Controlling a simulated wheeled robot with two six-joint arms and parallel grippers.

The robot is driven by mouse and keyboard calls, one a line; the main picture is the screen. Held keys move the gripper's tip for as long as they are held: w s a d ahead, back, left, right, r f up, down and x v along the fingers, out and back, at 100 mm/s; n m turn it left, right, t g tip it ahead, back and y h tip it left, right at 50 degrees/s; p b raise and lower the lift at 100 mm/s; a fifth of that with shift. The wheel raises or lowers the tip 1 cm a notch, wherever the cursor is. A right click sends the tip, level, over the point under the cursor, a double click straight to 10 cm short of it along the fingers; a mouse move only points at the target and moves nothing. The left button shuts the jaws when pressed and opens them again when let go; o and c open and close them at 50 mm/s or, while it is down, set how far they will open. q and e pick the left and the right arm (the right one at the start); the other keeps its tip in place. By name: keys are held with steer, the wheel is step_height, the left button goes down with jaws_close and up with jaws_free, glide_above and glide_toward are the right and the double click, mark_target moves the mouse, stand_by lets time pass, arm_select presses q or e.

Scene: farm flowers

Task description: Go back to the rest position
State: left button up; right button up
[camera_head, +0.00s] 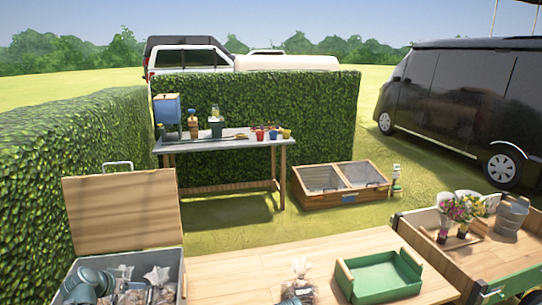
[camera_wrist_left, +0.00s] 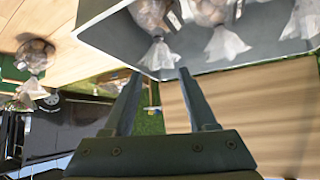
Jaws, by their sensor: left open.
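My left gripper (camera_wrist_left: 159,73) is open and empty. Its two fingers are apart in the left wrist view, with the tips by the rim of a grey bin. In the head view the left arm comes in at the lower left, over the bin (camera_head: 170,262). The bin holds several bags with pale, gathered tops, such as one bag (camera_head: 157,278). Another bag (camera_head: 300,288) stands on the wooden table (camera_head: 245,262). My right gripper is not in view.
A green tray (camera_head: 380,277) lies on the table, right of the lone bag. A wooden lid (camera_head: 120,210) stands open behind the bin. A cart (camera_head: 490,262) with flowers and a bucket (camera_head: 510,217) stands at right. The tabletop between bin and tray is mostly clear.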

arm_select(q)
steer(key=s+d+f+n+g, duration=0.1)
steer(key=s+d+f+g, duration=0.15)
steer(key=s+d, duration=0.5)
steer(key=s+d+f+g+y, duration=0.1)
steer(key=s+d+f+g, duration=0.2)
steer(key=d, duration=0.8)
steer(key=s+d+f+n+g, duration=0.1)
steer(key=s+d+g, duration=0.2)
steer(key=s+d, duration=0.45)
steer(key=s+d+f+m+y+b, duration=0.2)
steer(key=s+d+f+m+b, duration=0.2)
steer(key=d+f+b, duration=0.8)
arm_select(e)
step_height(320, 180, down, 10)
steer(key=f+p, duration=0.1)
steer(key=p, duration=0.1)
arm_select(q)
step_height(320, 180, up, 16)
steer(key=p, duration=1.3)
steer(key=shift+s+d+p, duration=0.2)
steer(key=shift+d+p, duration=0.05)
steer(key=shift+p, duration=0.1)
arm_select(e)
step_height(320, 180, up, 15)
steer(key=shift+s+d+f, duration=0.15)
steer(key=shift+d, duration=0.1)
arm_select(q)
steer(key=shift+f+g, duration=0.1)
steer(key=shift+g, duration=0.15)
